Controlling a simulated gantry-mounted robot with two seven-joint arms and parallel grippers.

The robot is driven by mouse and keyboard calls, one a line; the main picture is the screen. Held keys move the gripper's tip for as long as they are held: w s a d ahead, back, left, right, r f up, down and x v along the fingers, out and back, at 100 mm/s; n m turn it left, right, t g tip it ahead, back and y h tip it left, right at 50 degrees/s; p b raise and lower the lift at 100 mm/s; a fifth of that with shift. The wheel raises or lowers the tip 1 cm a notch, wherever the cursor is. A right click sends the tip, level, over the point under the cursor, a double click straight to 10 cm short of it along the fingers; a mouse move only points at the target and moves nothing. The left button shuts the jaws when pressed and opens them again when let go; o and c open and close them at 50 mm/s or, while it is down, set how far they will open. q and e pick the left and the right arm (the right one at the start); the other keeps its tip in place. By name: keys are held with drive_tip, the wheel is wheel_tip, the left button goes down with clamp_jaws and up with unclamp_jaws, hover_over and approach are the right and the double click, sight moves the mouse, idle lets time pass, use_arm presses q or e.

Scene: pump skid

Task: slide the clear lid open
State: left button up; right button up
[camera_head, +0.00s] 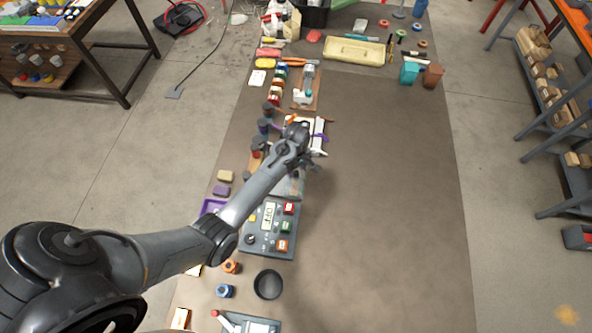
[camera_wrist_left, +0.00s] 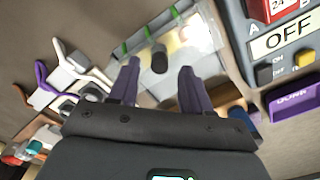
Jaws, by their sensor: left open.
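The clear lid (camera_wrist_left: 200,48) is a see-through panel over a box with green strips, with a dark knob (camera_wrist_left: 159,62) standing on it. In the head view the lid (camera_head: 290,186) is partly hidden by my left arm. My left gripper (camera_wrist_left: 160,72) is open, and its two purple-grey fingers point toward the lid. The knob shows between the fingertips in the wrist view; I cannot tell whether they touch it. The left gripper (camera_head: 312,163) is small and dark in the head view. My right gripper is not in view.
A grey control panel (camera_head: 259,246) with an OFF display and coloured buttons stands beside the lid. A white fixture with purple and orange handles (camera_wrist_left: 68,72) lies on its other side. A black round dish (camera_head: 268,284) is nearer. The right side of the mat (camera_head: 390,200) is clear.

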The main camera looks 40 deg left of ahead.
use_arm(q)
drive_tip(key=shift+f, duration=0.85)
clamp_jaws()
